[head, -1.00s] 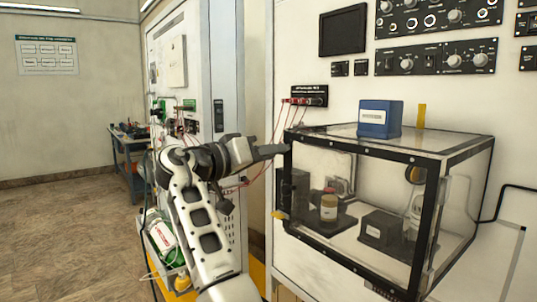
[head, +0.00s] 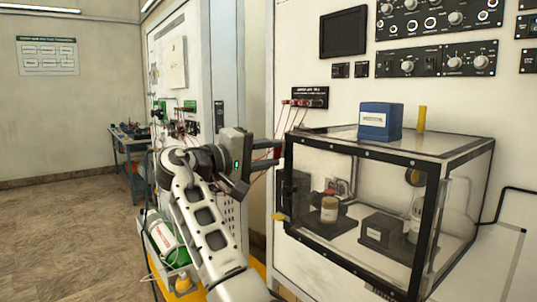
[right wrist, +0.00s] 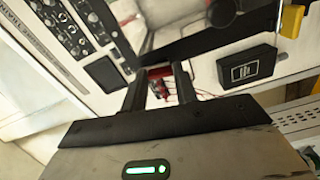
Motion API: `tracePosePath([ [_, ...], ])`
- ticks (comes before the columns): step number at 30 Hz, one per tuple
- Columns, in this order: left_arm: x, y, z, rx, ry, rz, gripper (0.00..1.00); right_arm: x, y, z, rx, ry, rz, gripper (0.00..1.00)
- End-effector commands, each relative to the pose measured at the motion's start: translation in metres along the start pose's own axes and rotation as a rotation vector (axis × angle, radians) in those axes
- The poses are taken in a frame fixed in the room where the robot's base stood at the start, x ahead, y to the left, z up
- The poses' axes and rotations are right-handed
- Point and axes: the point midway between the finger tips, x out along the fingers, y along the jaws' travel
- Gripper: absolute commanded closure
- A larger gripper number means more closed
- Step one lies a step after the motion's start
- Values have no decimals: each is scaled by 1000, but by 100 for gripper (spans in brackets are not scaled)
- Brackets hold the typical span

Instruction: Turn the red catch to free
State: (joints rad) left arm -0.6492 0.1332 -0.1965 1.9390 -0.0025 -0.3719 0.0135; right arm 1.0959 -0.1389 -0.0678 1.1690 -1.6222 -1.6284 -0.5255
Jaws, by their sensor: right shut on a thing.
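My right gripper (head: 277,153) is at the front left upper corner of the clear chamber (head: 437,215), its two fingers pointing right, one above the other. It is shut on a small red part, the red catch (right wrist: 160,74), which shows between the fingertips in the right wrist view. The fingers hide most of the catch, so its exact angle is hard to tell. The right gripper also shows in the right wrist view (right wrist: 158,80). My left gripper is not in view.
A blue box (head: 380,121) and a yellow post (head: 422,118) stand on the chamber's top. A black terminal block (head: 310,97) with red wires is on the panel above the gripper. A tall cabinet (head: 228,70) stands behind my arm. Open floor lies at left.

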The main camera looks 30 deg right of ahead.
Motion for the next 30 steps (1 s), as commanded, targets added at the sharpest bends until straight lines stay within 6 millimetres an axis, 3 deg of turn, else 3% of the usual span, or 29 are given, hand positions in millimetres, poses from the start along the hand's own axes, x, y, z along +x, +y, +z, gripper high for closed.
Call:
tracePosePath([
  [12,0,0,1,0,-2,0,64,0,1,-2,-171,4,3,94],
  [28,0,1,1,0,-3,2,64,-1,1,-2,-191,5,3,94],
  [29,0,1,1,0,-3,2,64,-1,1,-2,-190,5,3,63],
  [30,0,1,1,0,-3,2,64,-1,1,-2,-190,5,3,52],
])
